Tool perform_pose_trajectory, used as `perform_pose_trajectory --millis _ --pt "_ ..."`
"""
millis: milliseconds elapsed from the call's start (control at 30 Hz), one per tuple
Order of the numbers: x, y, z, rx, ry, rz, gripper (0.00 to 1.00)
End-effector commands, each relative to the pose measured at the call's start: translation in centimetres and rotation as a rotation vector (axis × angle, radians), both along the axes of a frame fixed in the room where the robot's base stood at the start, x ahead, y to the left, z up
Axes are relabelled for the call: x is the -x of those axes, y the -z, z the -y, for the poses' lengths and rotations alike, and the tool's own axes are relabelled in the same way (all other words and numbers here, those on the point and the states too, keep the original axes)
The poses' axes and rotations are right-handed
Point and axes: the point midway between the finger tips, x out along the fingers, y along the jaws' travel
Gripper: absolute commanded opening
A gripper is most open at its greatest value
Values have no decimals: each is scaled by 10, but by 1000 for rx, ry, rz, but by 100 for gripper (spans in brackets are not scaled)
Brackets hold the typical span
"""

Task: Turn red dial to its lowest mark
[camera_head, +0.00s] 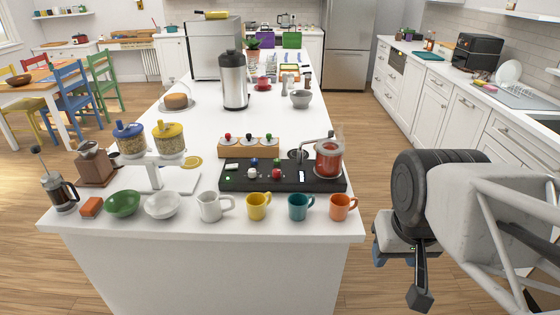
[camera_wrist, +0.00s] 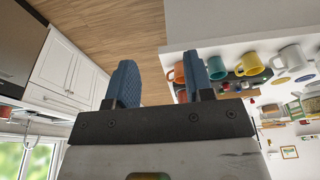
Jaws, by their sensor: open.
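A small red knob (camera_head: 276,174) sits on a low black panel (camera_head: 235,184) near the front of the white island. A white knob (camera_head: 252,173) is left of it, with blue and green knobs behind. The red knob's mark is too small to read. A wooden block (camera_head: 248,149) behind the panel carries another small red-topped piece (camera_head: 228,136). My gripper (camera_head: 396,256) hangs off the island's right front corner, apart from the panel. In the wrist view my gripper's two blue fingers (camera_wrist: 160,75) are spread with nothing between them.
An orange mug (camera_head: 340,206), teal mug (camera_head: 298,206), yellow mug (camera_head: 257,206) and white mug (camera_head: 211,207) line the front edge before the panel. Open floor lies right of the island.

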Motion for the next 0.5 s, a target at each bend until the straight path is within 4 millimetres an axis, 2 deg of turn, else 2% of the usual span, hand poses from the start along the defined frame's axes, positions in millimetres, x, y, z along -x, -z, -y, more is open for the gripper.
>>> perform_pose_trajectory --millis 300,367,500 --pt "0 0 0 0 0 0 48" --pt "0 0 0 0 0 0 54" --pt "-3 -1 -1 -2 7 -2 54"
